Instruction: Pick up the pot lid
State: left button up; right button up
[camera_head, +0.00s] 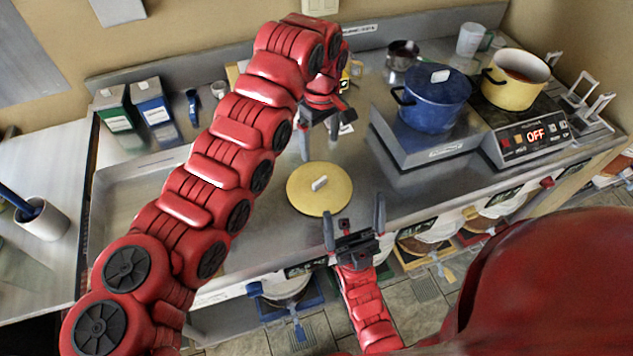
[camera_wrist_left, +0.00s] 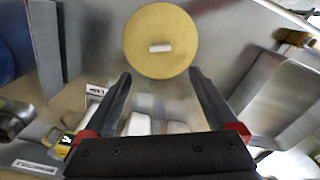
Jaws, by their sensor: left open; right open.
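The pot lid is a flat round yellow disc (camera_head: 303,195) with a small white handle (camera_head: 319,183) on top. It lies on the steel counter in the middle of the head view. It also shows at the top of the left wrist view (camera_wrist_left: 160,62), beyond the fingertips. My left gripper (camera_head: 322,150) is open and empty above the counter, on the back side of the lid; its two fingers (camera_wrist_left: 160,78) show apart in the wrist view. My right gripper (camera_head: 354,218) is open and empty at the front edge of the counter, to the right of the lid and apart from it.
A blue pot (camera_head: 432,103) with a blue lid stands on a raised steel platform at the right. A yellow pot (camera_head: 514,84) without a lid stands behind a panel reading OFF (camera_head: 535,134). The counter around the lid is clear.

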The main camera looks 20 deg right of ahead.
pick_arm(q)
jog(key=p, duration=0.2)
send_over(319, 181)
notch_tip(319, 181, down, 9)
jog(key=shift+d+f, duration=0.1)
notch_tip(319, 181, down, 4)
jog(key=p, duration=0.3)
jog(key=shift+f, duration=0.7)
jog(key=shift+c, duration=0.3)
grip_shut()
